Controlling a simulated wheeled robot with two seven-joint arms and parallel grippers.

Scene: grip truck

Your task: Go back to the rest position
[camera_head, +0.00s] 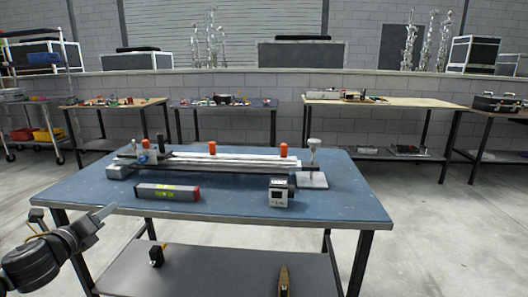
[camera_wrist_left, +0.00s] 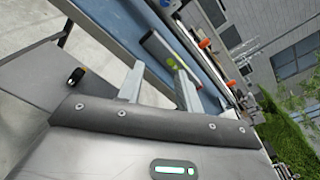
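My left gripper (camera_head: 100,213) is at the left front corner of the blue-topped table (camera_head: 330,205), low at the left of the head view. In the left wrist view its two pale fingers (camera_wrist_left: 160,72) stand apart with nothing between them. They appear clear of the dark box with a yellow label and red end (camera_head: 167,192), which lies on the table beyond them and also shows in the left wrist view (camera_wrist_left: 160,47). My right gripper is not in view.
The table holds a long metal rail fixture (camera_head: 225,163) with orange knobs and a small grey device (camera_head: 279,192). A black item (camera_head: 157,255) and a brownish item (camera_head: 284,282) are on the lower shelf. Workbenches (camera_head: 385,101) line the back wall. Floor at right is clear.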

